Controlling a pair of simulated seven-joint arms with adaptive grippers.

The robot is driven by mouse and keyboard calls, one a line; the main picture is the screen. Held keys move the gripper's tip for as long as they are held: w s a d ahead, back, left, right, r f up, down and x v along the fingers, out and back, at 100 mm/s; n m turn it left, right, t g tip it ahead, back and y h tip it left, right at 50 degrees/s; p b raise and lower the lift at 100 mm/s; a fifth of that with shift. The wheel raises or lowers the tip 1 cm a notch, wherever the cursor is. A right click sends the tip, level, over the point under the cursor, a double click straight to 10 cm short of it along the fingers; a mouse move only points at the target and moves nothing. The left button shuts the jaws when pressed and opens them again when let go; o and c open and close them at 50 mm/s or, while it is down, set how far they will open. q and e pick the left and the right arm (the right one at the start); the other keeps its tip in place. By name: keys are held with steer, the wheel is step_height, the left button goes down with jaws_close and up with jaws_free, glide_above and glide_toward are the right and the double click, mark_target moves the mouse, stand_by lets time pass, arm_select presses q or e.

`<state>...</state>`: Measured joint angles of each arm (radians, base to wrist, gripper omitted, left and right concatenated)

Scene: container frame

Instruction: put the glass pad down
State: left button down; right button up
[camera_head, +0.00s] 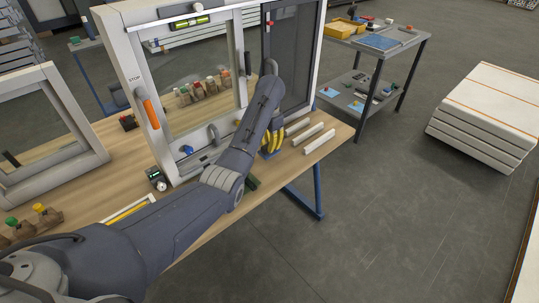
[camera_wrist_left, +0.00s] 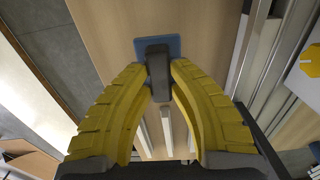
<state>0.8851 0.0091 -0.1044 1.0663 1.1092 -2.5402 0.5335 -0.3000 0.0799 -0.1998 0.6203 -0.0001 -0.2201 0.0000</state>
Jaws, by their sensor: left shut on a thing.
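The glass pad shows in the left wrist view as a flat blue plate (camera_wrist_left: 172,45) with a dark grey grip (camera_wrist_left: 157,72). My left gripper (camera_wrist_left: 160,78) has its two yellow fingers closed on the grey grip from both sides. The pad is over or on the wooden bench top; I cannot tell if it touches the wood. My right gripper is not in view.
A white container frame (camera_head: 135,75) with an orange handle (camera_head: 150,113) stands upright beside the arm. Several coloured-top pieces (camera_head: 200,90) show through the frame. A grey trolley (camera_head: 398,50) stands beyond.

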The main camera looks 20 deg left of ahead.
arm_select(q)
steer(key=shift+s+f, duration=0.15)
steer(key=shift+f, duration=2.5)
steer(key=c, duration=1.4)
jaws_free()
steer(key=shift+o, duration=0.5)
steer(key=shift+f, duration=0.15)
step_height(320, 180, up, 10)
steer(key=shift+w+r, duration=0.2)
steer(key=shift+r, duration=0.75)
steer(key=shift+s+r, duration=0.2)
steer(key=shift+r, duration=0.25)
step_height(320, 180, up, 5)
glide_above(269, 154)
steer(key=w, duration=0.2)
steer(key=shift+s+a+f, duration=0.1)
steer(key=shift+a, duration=0.2)
